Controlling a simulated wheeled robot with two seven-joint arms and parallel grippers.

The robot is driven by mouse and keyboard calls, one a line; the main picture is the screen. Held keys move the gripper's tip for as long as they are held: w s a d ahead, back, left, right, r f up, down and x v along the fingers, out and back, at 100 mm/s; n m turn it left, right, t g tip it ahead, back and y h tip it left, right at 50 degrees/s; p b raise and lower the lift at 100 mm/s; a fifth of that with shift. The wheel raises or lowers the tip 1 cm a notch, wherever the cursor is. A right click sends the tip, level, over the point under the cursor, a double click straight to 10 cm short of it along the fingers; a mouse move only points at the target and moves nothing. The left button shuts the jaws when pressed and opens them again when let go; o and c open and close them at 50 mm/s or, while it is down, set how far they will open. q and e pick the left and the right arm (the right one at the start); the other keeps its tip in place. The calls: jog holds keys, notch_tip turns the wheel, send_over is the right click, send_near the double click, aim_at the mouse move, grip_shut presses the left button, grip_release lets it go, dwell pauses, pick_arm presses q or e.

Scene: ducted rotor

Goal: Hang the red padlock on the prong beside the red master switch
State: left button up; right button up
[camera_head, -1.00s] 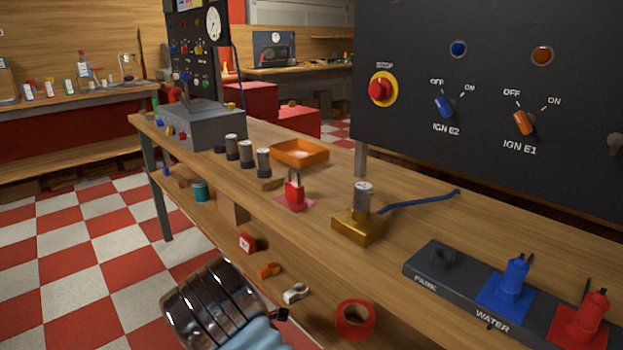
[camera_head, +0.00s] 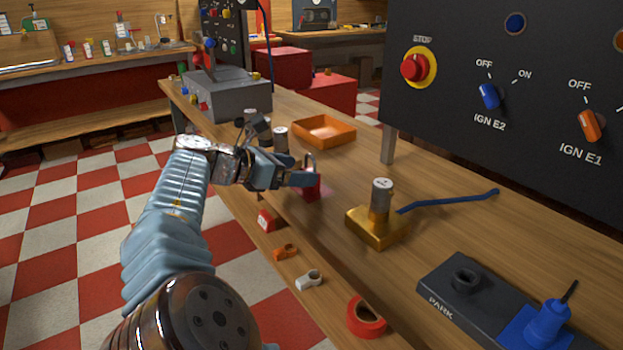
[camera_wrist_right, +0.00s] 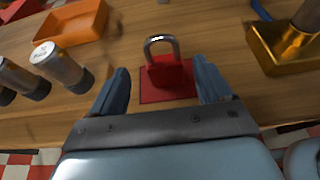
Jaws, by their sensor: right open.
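The red padlock (camera_head: 312,188) with its silver shackle sits on a small red mat on the wooden bench; my gripper partly covers it in the head view. In the right wrist view, the padlock (camera_wrist_right: 168,73) lies between and just ahead of my two blue fingertips, shackle away from me. My right gripper (camera_head: 300,180) is open beside the padlock, its fingers apart with nothing held. My left gripper is not in view. I cannot make out the red master switch or its prong; a grey control box (camera_head: 228,98) stands at the bench's far end.
An orange tray (camera_head: 323,133) lies behind the padlock, and metal cylinders (camera_wrist_right: 58,68) stand left of it. A dark panel (camera_head: 455,135) with a red STOP button (camera_head: 414,68) rises behind.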

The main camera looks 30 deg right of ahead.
jog(key=x, duration=0.6)
jog(key=shift+s+f, duration=0.15)
jog(key=shift+s, duration=0.1)
jog(key=shift+c, duration=0.4)
jog(key=c, duration=1)
